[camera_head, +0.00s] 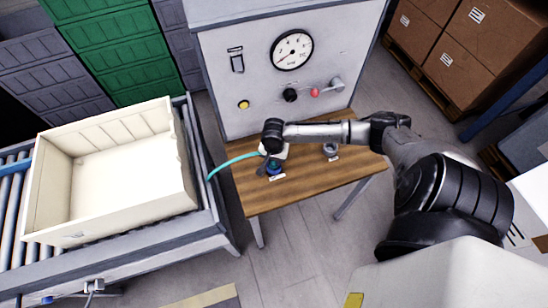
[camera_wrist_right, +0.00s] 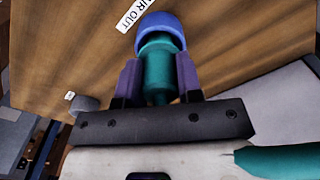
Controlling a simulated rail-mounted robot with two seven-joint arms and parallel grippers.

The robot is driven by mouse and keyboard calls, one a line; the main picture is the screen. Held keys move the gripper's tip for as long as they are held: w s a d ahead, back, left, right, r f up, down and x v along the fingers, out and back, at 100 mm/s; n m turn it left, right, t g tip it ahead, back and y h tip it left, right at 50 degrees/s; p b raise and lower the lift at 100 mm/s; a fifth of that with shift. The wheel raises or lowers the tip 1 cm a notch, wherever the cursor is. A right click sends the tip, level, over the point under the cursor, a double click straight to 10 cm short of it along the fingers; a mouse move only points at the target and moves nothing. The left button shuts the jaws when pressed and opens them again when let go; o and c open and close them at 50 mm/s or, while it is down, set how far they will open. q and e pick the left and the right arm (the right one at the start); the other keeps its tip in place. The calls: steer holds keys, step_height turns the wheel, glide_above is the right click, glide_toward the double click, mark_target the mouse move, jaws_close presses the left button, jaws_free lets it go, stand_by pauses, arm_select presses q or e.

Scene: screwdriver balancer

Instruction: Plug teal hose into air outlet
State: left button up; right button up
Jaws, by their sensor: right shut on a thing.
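The air outlet is a blue collar (camera_wrist_right: 161,28) on the wooden table, beside a white "AIR OUT" label (camera_wrist_right: 138,14); it also shows in the head view (camera_head: 274,170). My right gripper (camera_wrist_right: 158,72) is shut on the teal hose's connector (camera_wrist_right: 158,62), with one finger on each side. The connector's far end meets the blue collar; I cannot tell how deep it sits. The teal hose (camera_head: 232,162) arcs off to the left of my right gripper (camera_head: 271,160) in the head view, and part of it shows at lower right in the wrist view (camera_wrist_right: 278,160). My left gripper is out of view.
A grey fitting (camera_head: 330,149) with its own label stands on the wooden table (camera_head: 258,201), right of the outlet. A grey panel (camera_head: 235,105) with a pressure gauge (camera_head: 292,50) rises behind. A cream crate (camera_head: 187,165) sits on the roller conveyor at left.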

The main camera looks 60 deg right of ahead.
steer(key=shift+f, duration=0.55)
steer(key=o, duration=1)
step_height(320, 180, up, 13)
steer(key=shift+f+p, duration=0.15)
steer(key=shift+p, duration=0.85)
steer(key=shift+r, duration=0.55)
